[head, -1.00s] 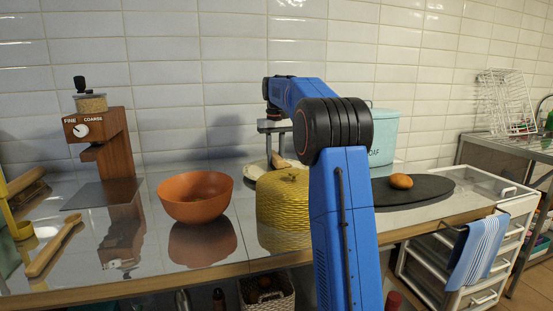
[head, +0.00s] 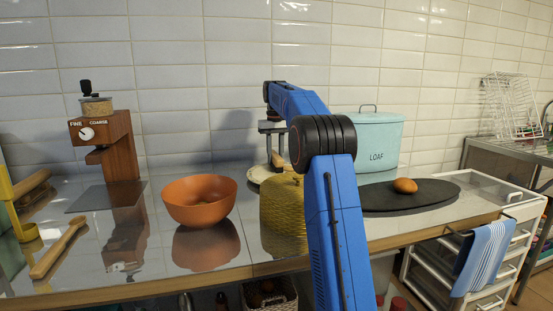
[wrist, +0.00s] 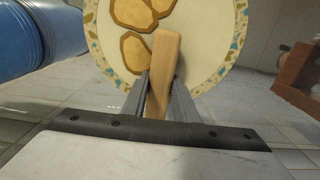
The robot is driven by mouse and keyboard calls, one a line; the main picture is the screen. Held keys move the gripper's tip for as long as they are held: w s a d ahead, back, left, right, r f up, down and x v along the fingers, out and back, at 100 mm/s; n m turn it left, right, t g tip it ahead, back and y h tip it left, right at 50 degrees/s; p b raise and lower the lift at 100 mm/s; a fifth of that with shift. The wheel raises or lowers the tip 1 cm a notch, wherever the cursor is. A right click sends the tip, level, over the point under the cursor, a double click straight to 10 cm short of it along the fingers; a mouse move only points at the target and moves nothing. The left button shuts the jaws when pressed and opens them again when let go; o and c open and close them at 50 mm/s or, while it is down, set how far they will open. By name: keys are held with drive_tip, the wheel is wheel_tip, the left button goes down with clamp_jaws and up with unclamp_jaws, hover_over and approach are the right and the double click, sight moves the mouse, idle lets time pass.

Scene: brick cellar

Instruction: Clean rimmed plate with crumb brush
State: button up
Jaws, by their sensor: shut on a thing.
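The rimmed plate (wrist: 225,30) is cream with a speckled coloured rim and fills the upper middle of the wrist view. Several brown-edged tan patches (wrist: 145,12) show on it. In the head view only the plate's left part (head: 258,175) shows, behind the yellow woven container. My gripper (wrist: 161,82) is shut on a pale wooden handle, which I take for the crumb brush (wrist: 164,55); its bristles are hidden. The handle overlaps the plate in the wrist view; I cannot tell whether the brush touches it. In the head view my arm hides part of the plate.
The yellow woven container (head: 283,215) stands in front of the plate. An orange bowl (head: 200,199) and a wooden grinder (head: 118,150) stand to the left. A blue loaf bin (head: 375,145) and a dark slate (head: 385,199) with a bread roll (head: 405,186) are right.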

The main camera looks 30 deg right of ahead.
drive_tip(key=shift+w+d, duration=0.1)
drive_tip(key=shift+w, duration=0.1)
drive_tip(key=shift+d, duration=0.1)
drive_tip(key=shift+s+d, duration=0.25)
drive_tip(key=shift+d, duration=0.35)
drive_tip(key=shift+s+a+f, duration=0.1)
drive_tip(key=shift+s+a, duration=0.4)
drive_tip(key=shift+s, duration=1.3)
drive_tip(key=shift+s+a+r, duration=0.1)
drive_tip(key=shift+s+a, duration=0.45)
drive_tip(key=shift+s, duration=1.25)
drive_tip(key=shift+s+a+f, duration=0.1)
drive_tip(key=shift+s+a, duration=0.4)
drive_tip(key=shift+s, duration=1.3)
drive_tip(key=shift+s, duration=0.1)
drive_tip(key=shift+s+a, duration=0.25)
drive_tip(key=shift+s, duration=0.6)
drive_tip(key=shift+s+a, duration=0.25)
drive_tip(key=shift+s, duration=0.55)
drive_tip(key=shift+s+d, duration=0.2)
drive_tip(key=shift+d, duration=0.55)
drive_tip(key=shift+w+d, duration=0.5)
drive_tip(key=shift+w, duration=1.3)
drive_tip(key=shift+w+d, duration=0.5)
drive_tip(key=shift+w, duration=1.3)
drive_tip(key=shift+w+d, duration=0.5)
drive_tip(key=shift+w, duration=1.3)
